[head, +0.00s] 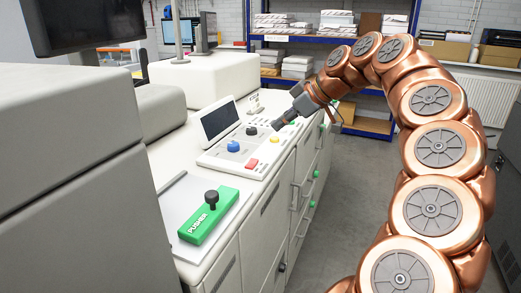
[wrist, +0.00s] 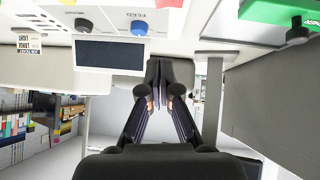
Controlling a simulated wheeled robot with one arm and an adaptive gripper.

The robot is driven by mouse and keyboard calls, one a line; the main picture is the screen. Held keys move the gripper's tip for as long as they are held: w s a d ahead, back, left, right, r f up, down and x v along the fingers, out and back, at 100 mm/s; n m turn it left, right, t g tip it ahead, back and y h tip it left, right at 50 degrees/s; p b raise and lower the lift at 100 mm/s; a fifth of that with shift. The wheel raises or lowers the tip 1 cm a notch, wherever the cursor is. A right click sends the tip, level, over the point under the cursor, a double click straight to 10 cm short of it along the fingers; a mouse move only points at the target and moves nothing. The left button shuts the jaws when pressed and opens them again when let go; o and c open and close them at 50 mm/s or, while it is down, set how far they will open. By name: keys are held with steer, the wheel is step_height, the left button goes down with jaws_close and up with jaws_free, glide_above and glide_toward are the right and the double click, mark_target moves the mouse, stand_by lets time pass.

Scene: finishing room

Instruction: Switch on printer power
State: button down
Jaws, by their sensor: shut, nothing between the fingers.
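The printer (head: 165,125) is a long off-white machine on the left. Its control panel (head: 213,160) carries a small dark screen (head: 220,121), a blue knob (head: 233,146), a black knob (head: 251,130), a red button (head: 251,164) and a yellow button (head: 275,140). No label readable here tells which control is the power. My gripper (head: 276,125) is over the panel's far right part, beyond the yellow button. In the wrist view my gripper (wrist: 160,70) has its fingers together and empty. The screen (wrist: 110,54) and blue knob (wrist: 139,27) show there too, apart from the fingers.
A green pusher block (head: 208,214) with a black knob lies on the near end of the printer top. A dark monitor (head: 88,22) hangs at upper left. Blue shelves (head: 285,40) with paper stacks stand behind. The grey floor (head: 345,190) right of the printer is clear.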

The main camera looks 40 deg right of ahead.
steer(key=shift+w+f, duration=0.1)
steer(key=p, duration=0.3)
glide_above(251, 159)
steer(key=s, duration=0.3)
steer(key=f, duration=0.6)
steer(key=shift+w+d+f, duration=0.2)
steer(key=shift+d, duration=0.2)
step_height(251, 159, down, 3)
steer(key=shift+w+d+r+p, duration=0.1)
steer(key=shift+w+d+p, duration=0.05)
steer(key=shift+p, duration=0.3)
steer(key=shift+w+f, duration=0.1)
steer(key=shift+f, duration=0.7)
steer(key=shift+d+f, duration=0.15)
steer(key=shift+f, duration=0.05)
